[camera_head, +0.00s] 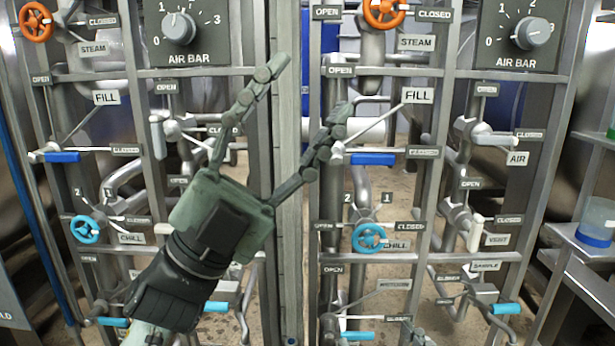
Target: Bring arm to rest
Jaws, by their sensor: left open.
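My left gripper (303,105) is dark grey-green and reaches up from the lower left. Its two fingers are spread wide with nothing between them. It is in front of the grey post (290,230) between two valve panels. Its right fingertip overlaps the left side of the right panel in the picture, close to the FILL pointer; I cannot tell whether it touches anything. The hand hides part of the left panel's pipes and labels.
Both panels carry orange STEAM wheels (384,12), blue CHILL wheels (369,238), blue FILL handles (373,159) and AIR BAR knobs (531,33). White-tipped AIR and VENT levers (476,232) stick out. A metal shelf (590,270) with a blue-bottomed container (595,222) stands at right.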

